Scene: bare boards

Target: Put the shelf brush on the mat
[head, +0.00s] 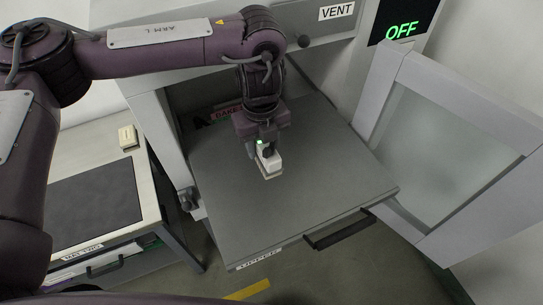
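A small white block with a beige underside, which looks like the shelf brush (269,169), is at the pulled-out grey shelf (320,205). My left gripper (267,150) points down over it and appears shut on its top; the fingers partly hide it. I cannot tell whether its underside touches the shelf. The mat (95,208) is a dark grey rectangle lying flat on the pale bench at the left, with nothing on it. My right gripper is not in view.
A small beige block (128,138) sits on the bench behind the mat. The cabinet's glazed door (430,160) stands open at the right. A black handle (340,230) is on the shelf's front edge. A drawer (105,264) is under the bench. A display (401,31) reads OFF.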

